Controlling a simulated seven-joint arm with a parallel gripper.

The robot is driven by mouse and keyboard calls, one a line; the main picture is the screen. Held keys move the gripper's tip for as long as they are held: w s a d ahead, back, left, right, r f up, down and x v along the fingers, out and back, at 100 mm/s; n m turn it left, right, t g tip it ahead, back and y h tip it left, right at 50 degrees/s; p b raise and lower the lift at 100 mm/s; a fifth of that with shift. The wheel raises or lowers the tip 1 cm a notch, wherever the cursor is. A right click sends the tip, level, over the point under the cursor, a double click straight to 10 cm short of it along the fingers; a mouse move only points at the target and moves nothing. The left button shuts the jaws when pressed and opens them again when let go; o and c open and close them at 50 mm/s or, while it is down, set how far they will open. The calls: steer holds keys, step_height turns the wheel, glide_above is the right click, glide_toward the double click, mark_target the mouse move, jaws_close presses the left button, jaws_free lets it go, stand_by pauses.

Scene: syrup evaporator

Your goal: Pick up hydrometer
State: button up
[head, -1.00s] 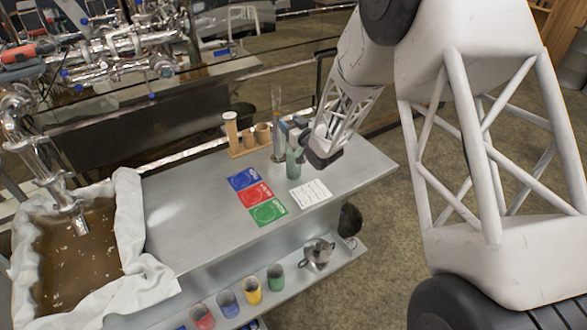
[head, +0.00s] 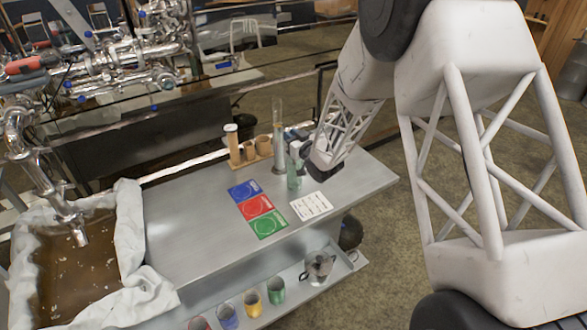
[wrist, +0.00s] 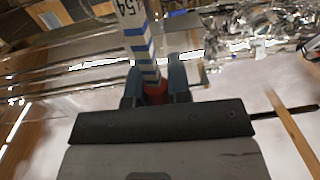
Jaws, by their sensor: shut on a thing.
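The hydrometer (wrist: 143,40), a slim stem with blue and white bands, a printed "54" and a red part low down, rises between my fingers in the wrist view. My gripper (wrist: 156,88) is shut on it at the red part. I cannot make out the hydrometer clearly in the head view.
A greenish bottle-like thing (head: 294,177) stands right below my gripper. A wooden rack (head: 250,158) is left of the cylinder. Blue, red and green cards (head: 256,205) and a white sheet (head: 311,206) lie in front. Colored cups (head: 253,303) and a metal pot (head: 318,267) occupy the lower shelf.

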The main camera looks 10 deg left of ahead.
steer(key=shift+r, duration=0.1)
step_height(320, 180, up, 18)
stand_by(0.8)
stand_by(0.6)
